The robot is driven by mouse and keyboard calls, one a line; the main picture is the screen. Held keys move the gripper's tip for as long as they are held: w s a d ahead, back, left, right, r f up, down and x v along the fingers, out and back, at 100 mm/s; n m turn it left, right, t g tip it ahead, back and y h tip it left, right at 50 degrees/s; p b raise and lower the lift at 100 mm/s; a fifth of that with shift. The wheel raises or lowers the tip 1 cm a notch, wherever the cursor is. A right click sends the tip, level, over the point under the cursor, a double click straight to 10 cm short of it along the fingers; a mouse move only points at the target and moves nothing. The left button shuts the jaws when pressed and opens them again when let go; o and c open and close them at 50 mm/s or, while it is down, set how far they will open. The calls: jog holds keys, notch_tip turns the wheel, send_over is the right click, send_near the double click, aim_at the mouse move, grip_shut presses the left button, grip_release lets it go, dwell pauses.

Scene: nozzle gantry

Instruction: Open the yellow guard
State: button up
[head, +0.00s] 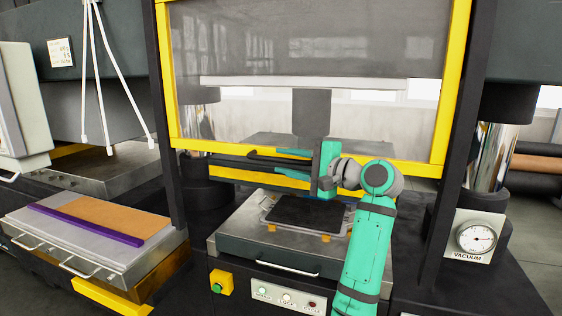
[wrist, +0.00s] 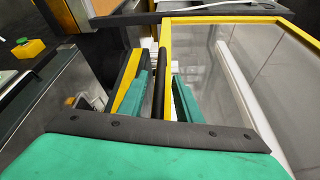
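The yellow guard (head: 406,167) is a clear panel in a yellow frame across the front of the press. Its lower edge hangs above the press bed (head: 235,232). A black handle bar (head: 262,157) runs along that lower edge. My gripper (head: 281,164) is at this bar, with green fingers pointing left in the head view. In the wrist view, the bar (wrist: 159,85) lies between the two fingers of my gripper (wrist: 164,92), with gaps showing at its sides. The fingers look open around it. The arm hides part of the guard's lower right edge.
A dark plate (head: 305,214) lies on the bed below my gripper. Dark posts flank the guard. A vacuum gauge (head: 477,238) is at right. A tray (head: 85,250) with an orange sheet stands at left. A yellow button box (head: 221,282) is on the press front.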

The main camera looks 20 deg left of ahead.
jog(key=v, duration=0.8)
jog(key=shift+s+d, duration=0.2)
jog(key=shift+d, duration=0.15)
